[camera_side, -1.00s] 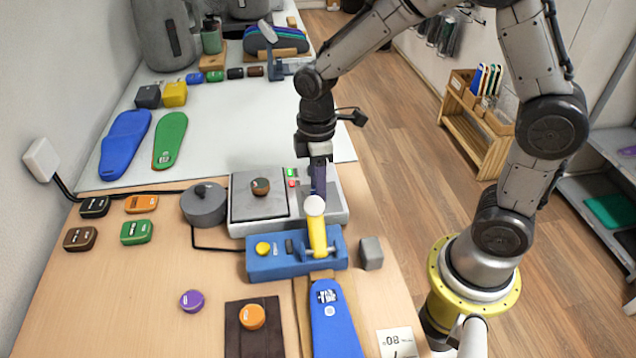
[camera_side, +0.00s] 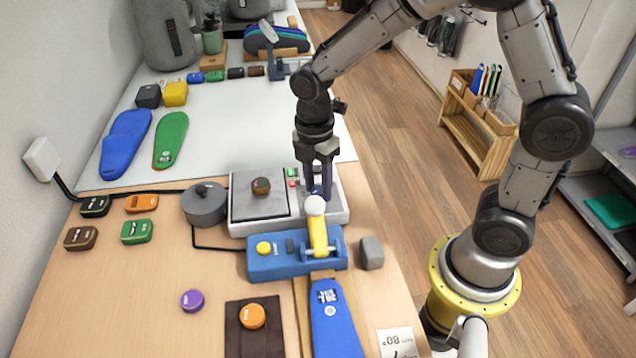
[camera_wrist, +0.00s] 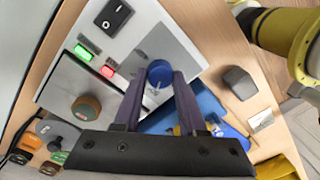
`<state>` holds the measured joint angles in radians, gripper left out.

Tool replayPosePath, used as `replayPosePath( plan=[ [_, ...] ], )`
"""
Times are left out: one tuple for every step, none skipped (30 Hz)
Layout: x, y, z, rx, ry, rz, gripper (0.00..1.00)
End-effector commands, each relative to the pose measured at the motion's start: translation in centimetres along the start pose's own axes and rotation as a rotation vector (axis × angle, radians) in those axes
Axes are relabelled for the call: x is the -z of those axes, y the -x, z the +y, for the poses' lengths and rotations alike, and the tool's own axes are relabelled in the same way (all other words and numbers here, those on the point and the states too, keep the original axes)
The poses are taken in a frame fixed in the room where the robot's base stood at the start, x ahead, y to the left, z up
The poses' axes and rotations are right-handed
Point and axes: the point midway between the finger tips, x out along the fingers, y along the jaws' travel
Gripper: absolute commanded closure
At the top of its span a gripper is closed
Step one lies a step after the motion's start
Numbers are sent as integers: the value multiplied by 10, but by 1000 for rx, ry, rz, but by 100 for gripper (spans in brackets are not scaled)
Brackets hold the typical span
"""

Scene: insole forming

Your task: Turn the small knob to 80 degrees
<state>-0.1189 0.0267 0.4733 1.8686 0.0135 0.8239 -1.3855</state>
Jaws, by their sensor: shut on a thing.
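The small knob is a round blue knob (camera_wrist: 160,73) on the bare metal panel (camera_wrist: 171,52) of the white control unit. In the wrist view it sits between the two dark purple fingertips of my gripper (camera_wrist: 160,82), which are shut on it. In the side view my gripper (camera_side: 319,188) points down onto the right part of the control unit (camera_side: 336,214), and the knob is mostly hidden by the fingers. A white card (camera_side: 397,342) at the front right shows an upside-down "80" and a line mark.
A blue press with a yellow lever (camera_side: 318,232) and white ball stands just in front of my gripper. A grey block (camera_side: 371,253) is to its right.

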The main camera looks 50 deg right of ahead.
Motion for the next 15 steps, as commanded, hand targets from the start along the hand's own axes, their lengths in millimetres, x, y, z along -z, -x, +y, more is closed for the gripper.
replayPosePath(
  plan=[
    [1, 2, 1, -5, 5, 2, 100],
    [1, 2, 1, -5, 8, 2, 100],
    [1, 2, 1, -5, 10, 2, 100],
    [1, 2, 1, -5, 11, 2, 100],
    [1, 2, 1, -5, 11, 2, 100],
    [1, 2, 1, -5, 12, 2, 100],
    [1, 2, 1, -5, 11, 2, 100],
    [1, 2, 1, -5, 11, 2, 100],
    [1, 3, 1, -5, 11, 2, 100],
    [1, 3, 1, -5, 11, 2, 100],
    [1, 3, 1, -5, 11, 2, 100],
    [1, 3, 1, -5, 11, 2, 100],
    [1, 3, 1, -5, 11, 2, 100],
    [1, 3, 1, -5, 10, 2, 58],
    [1, 3, 1, -5, 10, 2, 50]
  ],
)
